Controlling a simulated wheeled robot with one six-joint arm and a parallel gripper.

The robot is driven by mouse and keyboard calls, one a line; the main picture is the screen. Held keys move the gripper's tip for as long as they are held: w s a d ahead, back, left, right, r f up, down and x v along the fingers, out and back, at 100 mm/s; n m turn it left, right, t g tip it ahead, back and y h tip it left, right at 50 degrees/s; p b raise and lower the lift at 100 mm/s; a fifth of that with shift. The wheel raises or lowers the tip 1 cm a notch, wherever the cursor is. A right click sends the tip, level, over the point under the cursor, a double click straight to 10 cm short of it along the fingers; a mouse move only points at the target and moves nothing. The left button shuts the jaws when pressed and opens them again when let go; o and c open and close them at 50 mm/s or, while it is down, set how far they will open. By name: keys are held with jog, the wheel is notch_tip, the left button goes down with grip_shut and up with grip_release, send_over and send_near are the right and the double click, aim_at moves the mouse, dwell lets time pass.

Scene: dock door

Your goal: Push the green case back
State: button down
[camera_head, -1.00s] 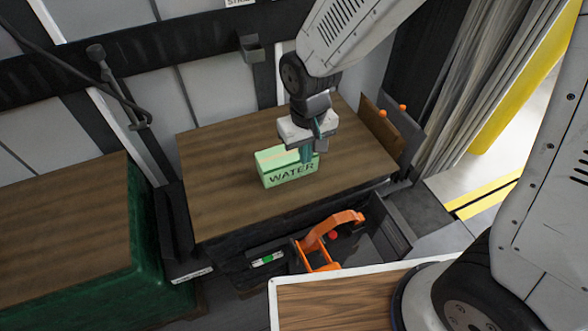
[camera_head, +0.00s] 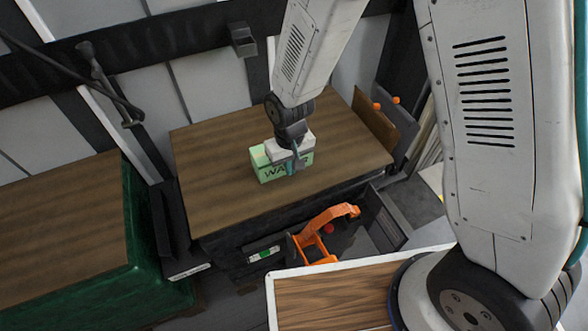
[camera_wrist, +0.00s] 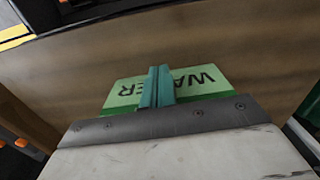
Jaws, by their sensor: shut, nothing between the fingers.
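The green case (camera_head: 265,168), marked WATER, stands upright on the brown wooden table top (camera_head: 215,195). My gripper (camera_head: 292,170) is shut and empty, with its fingers low in front of the lettered face and covering part of the word. In the wrist view the shut teal fingers (camera_wrist: 157,87) overlap the lettered face of the green case (camera_wrist: 205,82). I cannot tell whether they touch it. My wrist hides the case's upper right part in the head view.
An orange tool (camera_head: 325,228) sits in a dark bin below the front edge. A green-sided table (camera_head: 145,245) stands at left. A brown board with orange knobs (camera_head: 378,105) stands at the right edge. The table's left part is bare.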

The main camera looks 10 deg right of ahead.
jog(key=shift+w, duration=0.25)
jog(key=w+a, duration=0.1)
jog(key=w, duration=0.4)
jog(key=w+a, duration=0.2)
jog(key=w, duration=0.3)
jog(key=w+a, duration=0.2)
jog(key=w, duration=0.3)
jog(key=shift+w+a, duration=0.25)
jog(key=shift+w, duration=0.1)
